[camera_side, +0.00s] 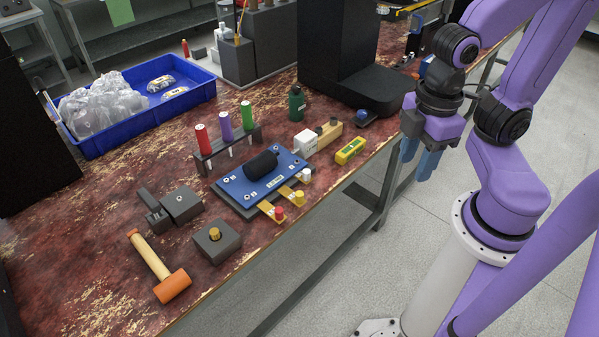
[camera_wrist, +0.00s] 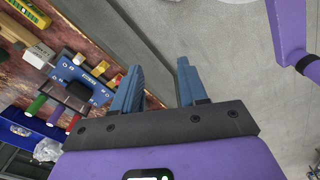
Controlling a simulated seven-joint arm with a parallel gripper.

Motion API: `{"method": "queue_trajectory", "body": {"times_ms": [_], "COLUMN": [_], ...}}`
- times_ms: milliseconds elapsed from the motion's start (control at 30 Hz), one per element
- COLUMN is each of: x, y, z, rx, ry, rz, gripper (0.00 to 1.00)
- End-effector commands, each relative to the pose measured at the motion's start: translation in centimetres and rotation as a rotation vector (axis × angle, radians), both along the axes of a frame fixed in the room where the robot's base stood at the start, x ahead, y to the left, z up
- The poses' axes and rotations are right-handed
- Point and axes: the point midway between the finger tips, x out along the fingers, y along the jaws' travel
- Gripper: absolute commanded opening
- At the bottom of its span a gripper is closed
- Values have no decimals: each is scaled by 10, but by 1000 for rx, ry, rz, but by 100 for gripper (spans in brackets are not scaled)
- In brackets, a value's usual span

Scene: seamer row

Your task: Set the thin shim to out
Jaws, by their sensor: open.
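A blue fixture plate (camera_side: 237,187) carries a black cylindrical body (camera_side: 261,164) and lies near the table's front edge. Tabs with coloured knobs sit along its front side: a red knob (camera_side: 279,212), a yellow knob (camera_side: 298,197) and a white knob (camera_side: 306,174). The red and yellow ones are on brass strips that stick out past the plate; the white one sits closer in. I cannot tell which is the thin shim. The fixture also shows in the wrist view (camera_wrist: 72,73). My gripper (camera_side: 419,158) is open and empty, beyond the table edge, right of the fixture.
A rack with red, purple and green handled tools (camera_side: 228,150) stands behind the fixture. A yellow level (camera_side: 350,151) and white cube (camera_side: 305,142) lie to its right. A mallet (camera_side: 160,266) and dark blocks (camera_side: 217,241) lie left. A blue bin (camera_side: 140,131) is behind.

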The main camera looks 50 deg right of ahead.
Motion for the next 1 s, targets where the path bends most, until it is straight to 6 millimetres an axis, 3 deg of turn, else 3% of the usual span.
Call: {"method": "queue_trajectory", "body": {"times_ms": [467,500,633,767,1000], "x": [0,0,8,36,129], "y": [0,0,4,15,27], "z": [0,0,0,-2,-19], "rx": [0,0,-2,-7,-16], "ry": [0,0,1,4,10], "rz": [0,0,-26,-114,-367], "gripper": [43,51,51,51,51]}}
